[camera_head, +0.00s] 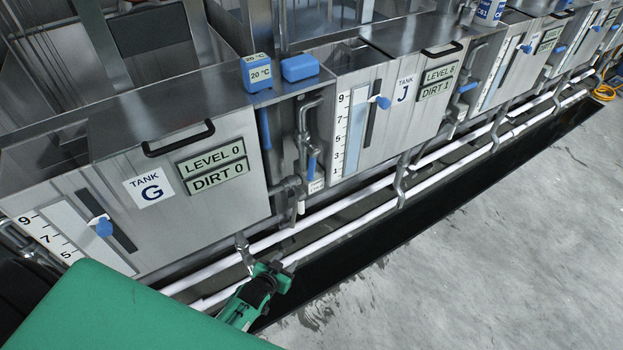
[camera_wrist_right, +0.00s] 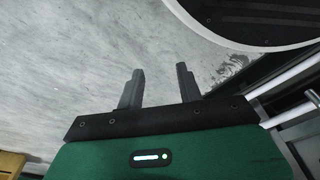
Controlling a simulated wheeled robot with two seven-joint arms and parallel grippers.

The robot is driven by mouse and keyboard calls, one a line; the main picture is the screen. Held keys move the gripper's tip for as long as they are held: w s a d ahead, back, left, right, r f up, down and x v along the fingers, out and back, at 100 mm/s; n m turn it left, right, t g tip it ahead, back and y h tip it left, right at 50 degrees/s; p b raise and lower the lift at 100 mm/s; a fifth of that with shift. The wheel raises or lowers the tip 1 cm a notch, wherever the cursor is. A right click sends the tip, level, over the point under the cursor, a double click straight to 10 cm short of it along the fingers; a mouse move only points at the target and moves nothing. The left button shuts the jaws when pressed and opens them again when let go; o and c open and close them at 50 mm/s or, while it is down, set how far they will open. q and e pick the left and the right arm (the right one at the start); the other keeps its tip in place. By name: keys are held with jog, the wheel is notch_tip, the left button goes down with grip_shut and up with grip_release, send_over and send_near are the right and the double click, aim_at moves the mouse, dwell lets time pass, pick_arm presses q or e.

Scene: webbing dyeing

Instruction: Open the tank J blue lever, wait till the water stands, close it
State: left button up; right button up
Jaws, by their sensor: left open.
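Tank J (camera_head: 396,125) is a steel tank in the middle of the head view. Its plates read LEVEL 8 (camera_head: 440,74) and DIRT 1 (camera_head: 434,90). A pale blue strip shows beside its number scale, and a blue pointer (camera_head: 383,102) sits near the top. Upright blue levers stand on the pipes left of it, one higher (camera_head: 265,128) and one lower (camera_head: 312,165). Another blue lever (camera_head: 467,87) is at its right; I cannot tell which belongs to it. My left gripper (camera_head: 282,271) is open, low by the white pipes, apart from the levers. My right gripper (camera_wrist_right: 158,82) is open and empty.
Tank G (camera_head: 220,205) at left reads LEVEL 0 and DIRT 0. A blue 20 °C box (camera_head: 257,73) and another blue box (camera_head: 299,67) sit above the pipes. White pipes (camera_head: 335,234) run along the tank fronts over a dark trough. The grey floor (camera_head: 480,240) is clear.

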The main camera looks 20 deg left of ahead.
pick_arm(q)
jog(key=w+r+t+b, duration=0.25)
jog(key=w+r, duration=0.35)
jog(key=r, duration=0.4)
jog(key=t+b, duration=0.2)
jog(key=t, duration=0.2)
send_near(310, 172)
jog(key=shift+g, duration=0.25)
jog(key=w, duration=0.9)
jog(key=shift+w+d+r, duration=0.1)
jog(key=shift+r, duration=0.2)
jog(key=shift+w+d, duration=0.1)
jog(key=shift+w, duration=0.8)
pick_arm(e)
jog(key=w+a+r, duration=0.1)
jog(key=w+r, duration=0.3)
jog(key=r, duration=0.6)
jog(key=shift+r+t, duration=0.3)
pick_arm(q)
jog(key=shift+c, duration=0.4)
grip_shut()
